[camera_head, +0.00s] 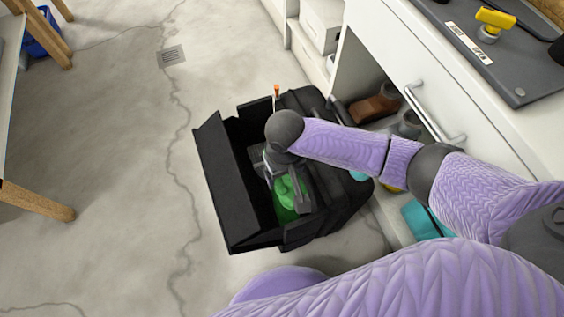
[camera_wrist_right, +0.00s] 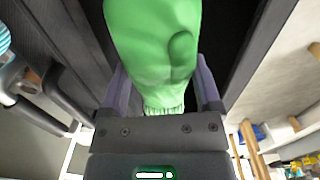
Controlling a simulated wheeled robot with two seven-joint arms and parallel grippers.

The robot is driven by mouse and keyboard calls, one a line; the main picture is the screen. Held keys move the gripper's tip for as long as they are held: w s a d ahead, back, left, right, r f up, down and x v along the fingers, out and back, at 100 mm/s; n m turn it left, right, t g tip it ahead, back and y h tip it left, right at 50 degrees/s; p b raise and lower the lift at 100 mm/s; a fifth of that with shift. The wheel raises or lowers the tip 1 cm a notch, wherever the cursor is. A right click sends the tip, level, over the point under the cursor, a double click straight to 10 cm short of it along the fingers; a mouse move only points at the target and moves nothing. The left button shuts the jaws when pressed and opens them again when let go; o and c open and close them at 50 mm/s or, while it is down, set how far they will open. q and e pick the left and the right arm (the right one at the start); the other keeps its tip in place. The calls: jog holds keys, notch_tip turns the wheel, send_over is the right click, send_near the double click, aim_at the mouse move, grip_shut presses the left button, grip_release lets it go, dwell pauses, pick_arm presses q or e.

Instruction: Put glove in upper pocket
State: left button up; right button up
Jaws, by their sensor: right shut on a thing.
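A green glove (camera_head: 289,191) is held by my right gripper (camera_head: 281,174), inside the open top of a black bag (camera_head: 221,183) on the floor. In the right wrist view the glove (camera_wrist_right: 150,45) fills the space between the fingers of my right gripper (camera_wrist_right: 165,88), cuff toward the palm. The gripper is shut on it. My forearm and wrist cover part of the bag, and which pocket the glove is over cannot be told. My left gripper is not in view.
A white cabinet (camera_head: 392,48) with an open shelf stands close to the right of the bag. A screwdriver with an orange top (camera_head: 277,90) sticks up at the bag's far edge. A teal object (camera_head: 424,220) lies by the cabinet.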

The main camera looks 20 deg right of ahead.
notch_tip(320, 180, down, 10)
jog(key=b, duration=0.4)
jog(key=shift+f, duration=0.2)
jog(key=shift+f+b, duration=0.45)
jog(key=shift+b, duration=0.05)
jog(key=shift+f, duration=0.4)
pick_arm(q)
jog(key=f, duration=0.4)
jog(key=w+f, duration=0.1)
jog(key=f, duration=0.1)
pick_arm(e)
jog(key=o, duration=1.1)
jog(key=shift+c, duration=0.2)
notch_tip(320, 180, up, 14)
jog(key=p, duration=1.3)
jog(key=shift+r, duration=0.15)
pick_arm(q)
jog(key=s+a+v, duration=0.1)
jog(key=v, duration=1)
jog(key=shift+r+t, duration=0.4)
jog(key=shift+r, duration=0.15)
